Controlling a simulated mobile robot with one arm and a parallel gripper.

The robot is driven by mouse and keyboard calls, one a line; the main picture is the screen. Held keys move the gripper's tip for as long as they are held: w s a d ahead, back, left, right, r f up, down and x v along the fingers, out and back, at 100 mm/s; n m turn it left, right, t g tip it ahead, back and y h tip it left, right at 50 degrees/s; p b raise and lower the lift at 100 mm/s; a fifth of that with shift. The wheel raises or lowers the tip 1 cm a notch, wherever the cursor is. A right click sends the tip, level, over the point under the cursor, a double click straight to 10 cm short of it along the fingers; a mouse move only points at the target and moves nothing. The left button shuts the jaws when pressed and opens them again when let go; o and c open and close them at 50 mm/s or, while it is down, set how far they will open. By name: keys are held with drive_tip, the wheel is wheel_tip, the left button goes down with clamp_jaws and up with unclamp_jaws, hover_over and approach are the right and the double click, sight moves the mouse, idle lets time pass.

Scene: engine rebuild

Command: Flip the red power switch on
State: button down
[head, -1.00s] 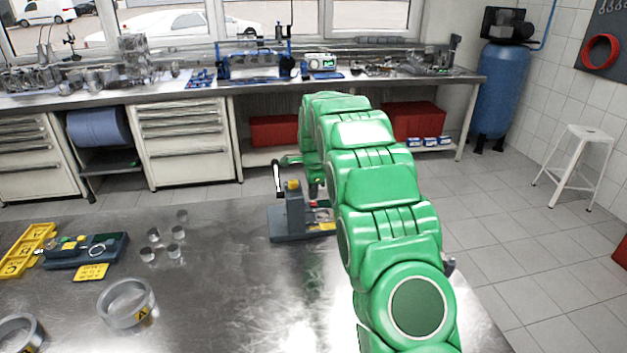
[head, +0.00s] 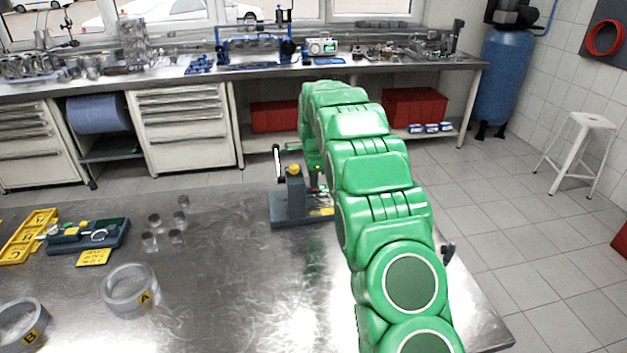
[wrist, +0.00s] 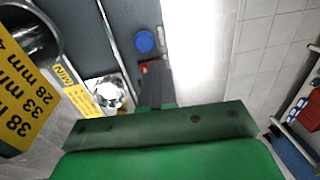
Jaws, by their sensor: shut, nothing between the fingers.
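A small red part (wrist: 143,67), which looks like the red switch, shows at my fingertips in the wrist view. It sits on a dark grey base (wrist: 92,45), just below a blue round button (wrist: 144,41). The dark fingers of my gripper (wrist: 153,72) are together, empty, and partly cover the red part. I cannot tell whether they touch it or which way it is set. In the head view the grey device (head: 291,205), with a post and a crank handle, stands on the metal table. My green arm reaches past its right side and hides part of it.
A yellow plate with millimetre figures (wrist: 30,85) and a shiny metal cylinder (wrist: 30,30) are left of my fingers. On the table are a metal ring marked A (head: 129,290), several small cylinders and a dark tray (head: 88,238). The table's middle is clear.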

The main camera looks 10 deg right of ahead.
drive_tip(key=shift+s+f, duration=0.2)
drive_tip(key=shift+s, duration=0.7)
drive_tip(key=shift+r, duration=0.25)
wheel_tip(320, 180, up, 14)
drive_tip(key=s, duration=0.1)
drive_tip(key=shift+s+f, duration=0.15)
drive_tip(key=shift+s, duration=0.15)
drive_tip(key=shift+w, duration=0.15)
drive_tip(key=shift+w+t, duration=0.2)
drive_tip(key=shift+t, duration=0.1)
